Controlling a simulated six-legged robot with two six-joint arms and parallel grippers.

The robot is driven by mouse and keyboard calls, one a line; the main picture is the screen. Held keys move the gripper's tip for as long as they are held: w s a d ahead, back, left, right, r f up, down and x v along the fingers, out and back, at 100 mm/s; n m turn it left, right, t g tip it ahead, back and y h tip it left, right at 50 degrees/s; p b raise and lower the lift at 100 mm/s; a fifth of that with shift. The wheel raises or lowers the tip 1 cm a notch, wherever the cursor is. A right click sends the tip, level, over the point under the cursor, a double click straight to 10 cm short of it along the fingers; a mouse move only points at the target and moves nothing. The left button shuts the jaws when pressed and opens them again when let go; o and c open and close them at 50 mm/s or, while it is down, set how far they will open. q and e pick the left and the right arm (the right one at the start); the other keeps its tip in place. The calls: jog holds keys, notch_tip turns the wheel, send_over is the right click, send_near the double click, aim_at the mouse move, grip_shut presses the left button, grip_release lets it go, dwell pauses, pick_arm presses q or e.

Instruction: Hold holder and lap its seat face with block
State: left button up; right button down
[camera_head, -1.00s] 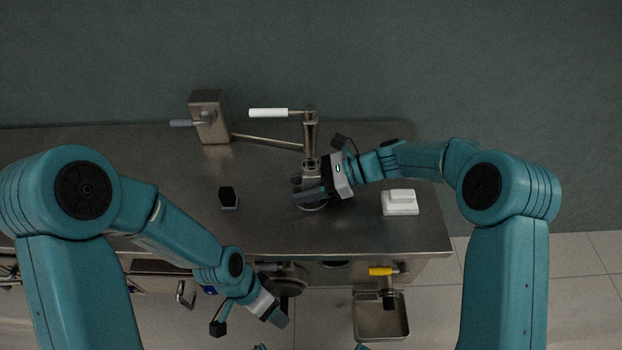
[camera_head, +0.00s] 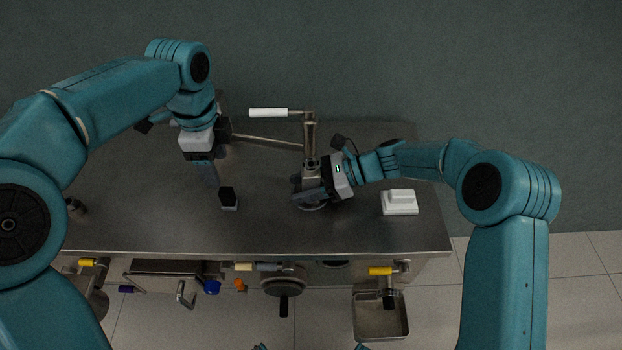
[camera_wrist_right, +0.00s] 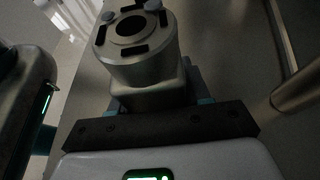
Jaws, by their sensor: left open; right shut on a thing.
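The holder, a grey metal cylinder, shows in the right wrist view (camera_wrist_right: 150,70) with its ring-shaped face, central bore and dark slots exposed. My right gripper (camera_head: 308,197) is shut on it below the post with the white handle; in the head view the fingers and wrist hide much of it. A small dark block (camera_head: 228,194) with a paler base stands on the bench to the left; it looks like the lapping block. My left gripper (camera_head: 211,180) is open and empty, pointing down just behind and left of this block, apart from it.
A white stepped piece (camera_head: 400,203) lies on the steel bench (camera_head: 270,230) at the right. A metal post with a white handle (camera_head: 268,112) and a long rod (camera_head: 265,140) stand at the back. Yellow-handled valves and a tray (camera_head: 380,322) are below the front edge.

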aim_at(225, 191)
pick_arm(q)
notch_tip(225, 191, down, 12)
jog(key=shift+r, duration=0.1)
dwell(0.5)
grip_shut()
jog(key=shift+r, duration=3)
jog(key=w+d+r, duration=0.1)
jog(key=d+r, duration=0.5)
jog(key=d, duration=0.4)
jog(key=w+d+r, duration=0.2)
jog(key=d+r, duration=0.5)
jog(key=d, duration=0.3)
jog(key=shift+n, duration=0.4)
